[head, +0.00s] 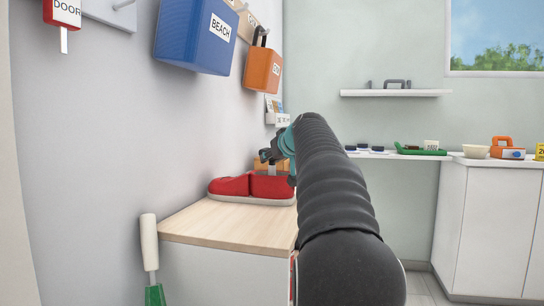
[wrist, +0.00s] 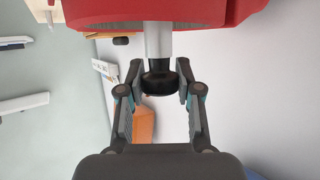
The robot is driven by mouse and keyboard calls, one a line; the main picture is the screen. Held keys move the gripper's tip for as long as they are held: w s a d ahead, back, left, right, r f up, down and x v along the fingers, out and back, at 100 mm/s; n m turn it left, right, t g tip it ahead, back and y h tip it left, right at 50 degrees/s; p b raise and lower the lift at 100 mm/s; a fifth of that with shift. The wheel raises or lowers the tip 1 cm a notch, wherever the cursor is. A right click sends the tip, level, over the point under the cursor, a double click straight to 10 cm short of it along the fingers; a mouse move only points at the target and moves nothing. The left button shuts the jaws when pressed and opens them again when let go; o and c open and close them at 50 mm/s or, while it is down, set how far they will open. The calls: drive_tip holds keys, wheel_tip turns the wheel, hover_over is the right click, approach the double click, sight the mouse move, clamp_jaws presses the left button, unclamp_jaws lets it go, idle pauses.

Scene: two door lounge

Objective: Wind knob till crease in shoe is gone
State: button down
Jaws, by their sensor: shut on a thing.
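A red shoe (head: 230,186) with a pale sole lies on the wooden top of a low cabinet (head: 215,225). A dark line crosses its upper near the middle; I cannot tell how deep this crease is. The shoe also fills the top of the wrist view (wrist: 215,10). A grey metal rod (wrist: 158,38) runs from the shoe to a black round knob (wrist: 158,82). My gripper (wrist: 160,76) is shut on the knob, one finger on each side. In the head view my gripper (head: 270,152) is above the shoe's right end, partly hidden by my arm.
A blue BEACH box (head: 198,38) and an orange box (head: 262,70) hang on the left wall above the shoe. A white-and-green handled thing (head: 150,245) stands at the cabinet's front left. The wooden top left of the shoe is clear.

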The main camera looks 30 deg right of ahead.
drive_tip(key=shift+a+m+g+h+p, duration=0.1)
drive_tip(key=shift+m+g+h+p, duration=0.45)
drive_tip(key=shift+m+h, duration=0.55)
drive_tip(key=shift+m+g+h+p, duration=0.25)
drive_tip(key=shift+m+h+p, duration=0.5)
drive_tip(key=shift+m+h, duration=0.35)
drive_tip(key=m+g+h+b, duration=0.1)
drive_tip(key=m+g+h, duration=0.2)
drive_tip(key=m+h, duration=0.1)
drive_tip(key=shift+w+f+m+g+b, duration=0.1)
drive_tip(key=shift+w+m+g+b, duration=0.05)
drive_tip(key=shift+m+g+b, duration=0.2)
drive_tip(key=m+g+h+p, duration=0.1)
drive_tip(key=m+g+h, duration=0.1)
drive_tip(key=m+g, duration=0.1)
drive_tip(key=shift+r, duration=0.2)
drive_tip(key=shift+f+m+g+p, duration=0.1)
drive_tip(key=shift+m+g+p, duration=0.65)
drive_tip(key=shift+g, duration=0.3)
drive_tip(key=shift+h, duration=0.3)
drive_tip(key=c, duration=0.8)
unclamp_jaws()
